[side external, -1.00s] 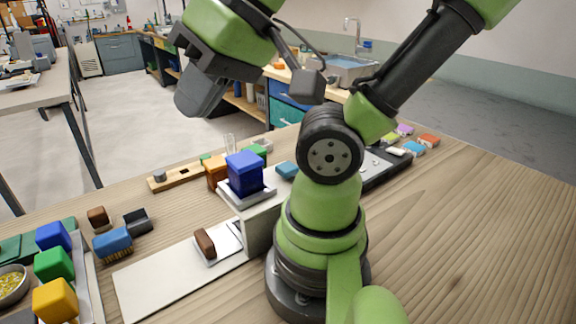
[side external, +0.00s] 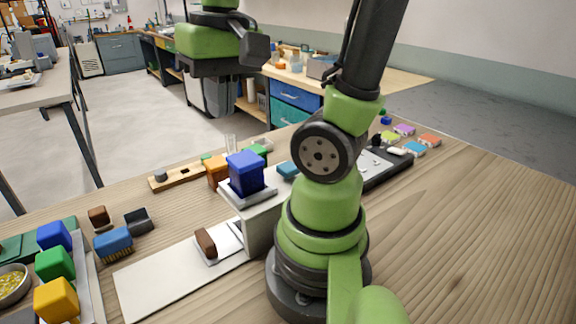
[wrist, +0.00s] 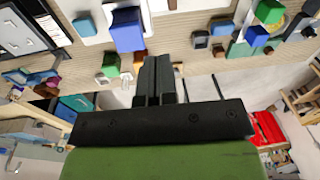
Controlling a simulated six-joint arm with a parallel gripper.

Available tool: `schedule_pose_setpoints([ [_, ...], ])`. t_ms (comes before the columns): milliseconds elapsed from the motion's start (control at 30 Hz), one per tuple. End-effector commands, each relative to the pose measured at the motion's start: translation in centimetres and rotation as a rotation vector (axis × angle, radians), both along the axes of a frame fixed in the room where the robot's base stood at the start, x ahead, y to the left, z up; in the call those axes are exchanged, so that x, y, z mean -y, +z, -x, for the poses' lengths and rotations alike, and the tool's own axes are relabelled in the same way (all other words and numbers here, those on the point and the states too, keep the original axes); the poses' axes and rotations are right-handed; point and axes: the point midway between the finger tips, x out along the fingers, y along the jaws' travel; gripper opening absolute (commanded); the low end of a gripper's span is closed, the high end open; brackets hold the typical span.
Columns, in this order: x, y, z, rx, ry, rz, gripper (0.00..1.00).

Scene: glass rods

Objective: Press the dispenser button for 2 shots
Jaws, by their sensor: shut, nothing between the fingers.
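No part plainly reads as a dispenser button in these views. A blue block (side external: 245,172) sits on a pale plate on top of a white raised stand (side external: 262,220) beside my arm's base. A brown block (side external: 206,243) rests on a small pale pad at the stand's foot. The blue block also shows at the top of the wrist view (wrist: 127,32). My gripper (side external: 212,98) is high above the table, up and left of the blue block in the side view, touching nothing. Its fingers (wrist: 157,65) are together and empty in the wrist view.
A white board (side external: 170,285) lies in front of the stand. A blue brush (side external: 113,243), a dark holder (side external: 138,222) and a tray with coloured blocks (side external: 82,290) are at left. A wooden rack (side external: 178,177) and orange block (side external: 216,172) stand behind.

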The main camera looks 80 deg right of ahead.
Motion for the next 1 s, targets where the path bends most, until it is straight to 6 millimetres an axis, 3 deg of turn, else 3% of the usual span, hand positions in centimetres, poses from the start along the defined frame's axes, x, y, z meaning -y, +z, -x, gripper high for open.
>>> schedule_pose_setpoints([
  [200, 5.6, -2.0, 1.9, -0.392, -0.299, -0.076, 0.0],
  [433, 9.8, -3.6, 5.0, -0.719, -0.561, -0.192, 0.0],
  [633, 11.3, -4.3, 6.7, -0.862, -0.679, -0.259, 0.0],
  [1000, 11.6, -4.5, 7.0, -0.89, -0.701, -0.272, 0.0],
])
